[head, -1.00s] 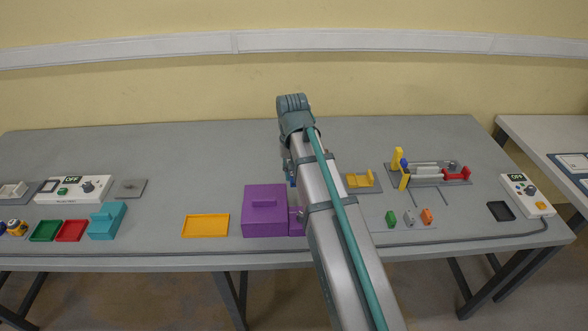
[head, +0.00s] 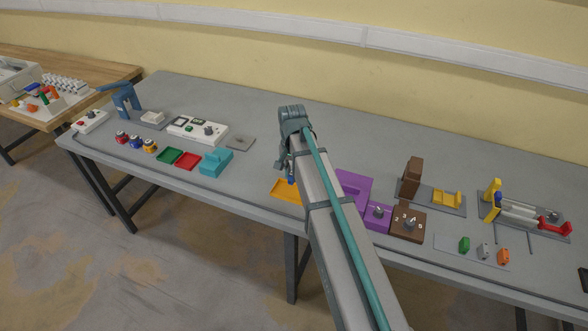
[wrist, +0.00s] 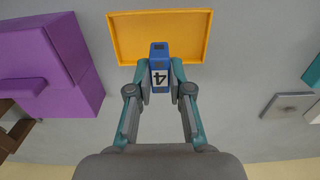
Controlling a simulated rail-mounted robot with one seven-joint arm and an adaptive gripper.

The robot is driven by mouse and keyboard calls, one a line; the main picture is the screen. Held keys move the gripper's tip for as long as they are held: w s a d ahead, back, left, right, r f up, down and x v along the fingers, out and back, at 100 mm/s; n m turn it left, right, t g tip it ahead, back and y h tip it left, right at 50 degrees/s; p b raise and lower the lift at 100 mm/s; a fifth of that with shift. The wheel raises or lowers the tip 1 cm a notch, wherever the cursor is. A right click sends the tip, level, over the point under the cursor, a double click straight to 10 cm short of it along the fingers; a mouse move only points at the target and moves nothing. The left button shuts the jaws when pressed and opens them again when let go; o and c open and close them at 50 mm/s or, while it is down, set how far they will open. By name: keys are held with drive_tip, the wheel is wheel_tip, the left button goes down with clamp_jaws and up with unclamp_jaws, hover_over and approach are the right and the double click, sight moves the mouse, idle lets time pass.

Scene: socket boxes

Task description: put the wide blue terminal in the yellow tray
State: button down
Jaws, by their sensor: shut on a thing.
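My gripper (wrist: 160,78) is shut on the blue terminal (wrist: 160,53), a block with a pale label marked with a dark digit. In the wrist view the terminal overlaps the edge of the yellow tray (wrist: 118,38) nearest my gripper. I cannot tell its height above the tray. The tray looks empty where it shows. In the head view the tray (head: 284,194) is partly hidden behind my arm. A bit of blue (head: 291,180) shows beside my arm there; most of my gripper is hidden.
A purple box (head: 355,184) stands right of the tray, with a brown block with a knob (head: 409,226) beyond it. A teal block (head: 216,162), a red tray (head: 188,162) and a green tray (head: 168,156) lie to the left. The grey table between teal block and yellow tray is clear.

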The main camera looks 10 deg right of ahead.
drive_tip(key=shift+f+b, duration=1.8)
drive_tip(key=shift+f, duration=1.1)
drive_tip(key=c, duration=0.6)
unclamp_jaws()
drive_tip(key=shift+r+p, duration=0.1)
drive_tip(key=shift+p, duration=0.25)
drive_tip(key=shift+r+p, duration=2.3)
drive_tip(key=shift+r, duration=1.05)
